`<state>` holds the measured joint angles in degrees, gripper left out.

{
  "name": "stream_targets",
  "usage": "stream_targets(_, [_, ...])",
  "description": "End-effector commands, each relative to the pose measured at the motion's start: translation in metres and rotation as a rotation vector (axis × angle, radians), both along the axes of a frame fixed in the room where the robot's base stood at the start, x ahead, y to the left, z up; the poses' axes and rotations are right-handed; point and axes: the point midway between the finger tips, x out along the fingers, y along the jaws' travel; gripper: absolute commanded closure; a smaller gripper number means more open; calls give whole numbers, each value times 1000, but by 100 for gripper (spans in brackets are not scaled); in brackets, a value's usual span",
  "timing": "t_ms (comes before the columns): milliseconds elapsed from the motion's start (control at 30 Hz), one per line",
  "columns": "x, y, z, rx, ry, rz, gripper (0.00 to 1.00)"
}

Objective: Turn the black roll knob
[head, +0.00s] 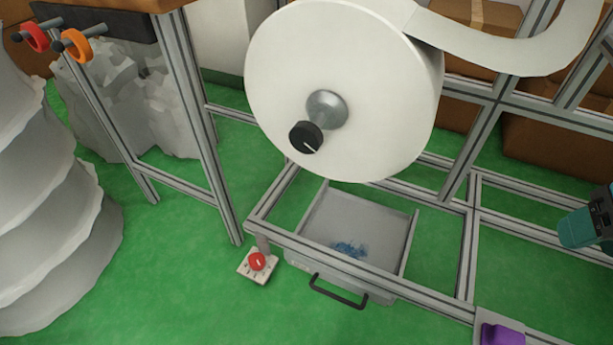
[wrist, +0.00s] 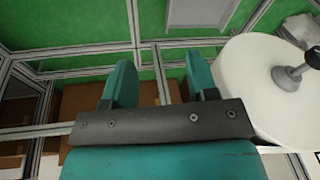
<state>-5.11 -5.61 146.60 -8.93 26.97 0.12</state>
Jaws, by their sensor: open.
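The black roll knob (head: 306,137) sticks out from the grey hub of the large white roll (head: 390,90) in the head view. It has a white pointer line on its face. In the wrist view the knob (wrist: 313,56) shows at the right edge, partly cut off, beside the white roll (wrist: 255,90). My gripper (wrist: 160,82) is open, with its two teal fingers apart and nothing between them. It is to the left of the roll in the wrist view and apart from the knob. In the head view part of my teal gripper (head: 588,225) shows at the right edge.
A metal profile frame (head: 350,265) surrounds the roll, with an open grey drawer (head: 385,235) below. A red knob (head: 257,261) on a pale plate sits at the frame's corner. Orange (head: 76,45) and red (head: 36,37) rings hang upper left. Green floor lies open in front.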

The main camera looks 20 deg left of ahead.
Motion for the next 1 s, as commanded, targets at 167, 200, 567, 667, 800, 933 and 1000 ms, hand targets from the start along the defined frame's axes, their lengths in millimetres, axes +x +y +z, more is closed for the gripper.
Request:
stream_targets(167, [13, -13, -105, -21, -18, -35, 47])
stream_targets(200, [17, -14, -120, -20, -25, -34, 47])
stream_targets(567, [79, 64, -212, 214, -227, 335, 47])
stream_targets(667, [97, 115, -195, 369, -362, 537, 47])
stream_targets(800, [108, 178, -155, 596, -581, 773, 47])
stream_targets(933, [108, 217, -112, 791, -795, 922, 47])
stream_targets(1000, [107, 228, -93, 874, -890, 965, 47])
